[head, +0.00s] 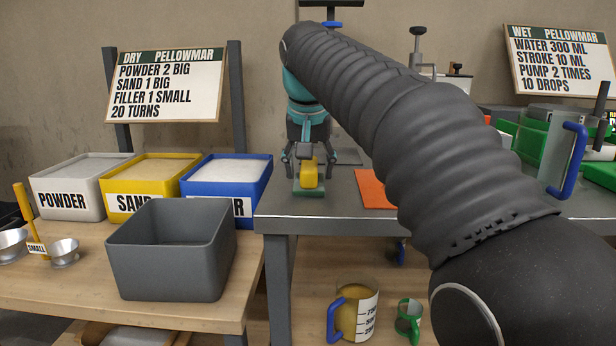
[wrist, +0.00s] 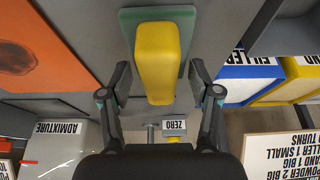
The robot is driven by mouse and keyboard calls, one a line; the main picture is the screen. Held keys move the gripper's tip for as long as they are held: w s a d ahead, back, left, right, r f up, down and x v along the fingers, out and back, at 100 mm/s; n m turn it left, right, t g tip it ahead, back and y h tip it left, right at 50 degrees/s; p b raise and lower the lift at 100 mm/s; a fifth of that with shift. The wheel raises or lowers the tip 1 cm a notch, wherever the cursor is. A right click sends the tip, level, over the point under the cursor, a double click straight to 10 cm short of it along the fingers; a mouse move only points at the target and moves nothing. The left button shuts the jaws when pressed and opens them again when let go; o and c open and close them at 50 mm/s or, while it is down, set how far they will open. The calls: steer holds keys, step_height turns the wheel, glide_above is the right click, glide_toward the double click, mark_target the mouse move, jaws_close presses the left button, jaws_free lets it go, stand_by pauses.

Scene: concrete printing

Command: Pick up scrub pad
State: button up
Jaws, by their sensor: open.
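The scrub pad is a flat green pad (head: 309,192) with a yellow block-shaped grip (head: 309,173) on top. It lies on the grey metal table (head: 345,199), near its front left part. In the wrist view the yellow grip (wrist: 158,62) stands between my fingers, with the green pad (wrist: 190,20) beyond and beneath it. My gripper (head: 310,160) points down over the pad; in the wrist view my gripper (wrist: 160,80) has one finger on each side of the grip. The fingers are open, with gaps to the grip. My arm hides part of the table.
An orange sheet (head: 373,188) lies right of the pad. Blue filler bin (head: 262,180), yellow sand bin (head: 114,212) and white powder bin (head: 50,194) stand left, behind an empty grey tub (head: 125,250). A jug (head: 372,325) and green cup (head: 417,305) sit below.

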mark_target(309, 162)
jaws_close()
step_height(309, 162, up, 5)
steer(key=shift+f+p, duration=0.1)
steer(key=shift+p, duration=0.9)
steer(key=s+d+r, duration=0.1)
steer(key=d+r, duration=0.2)
steer(key=d, duration=0.2)
steer(key=s+d+r+p, duration=0.1)
steer(key=s+d+r, duration=0.1)
steer(key=d, duration=0.4)
steer(key=shift+v, duration=0.9)
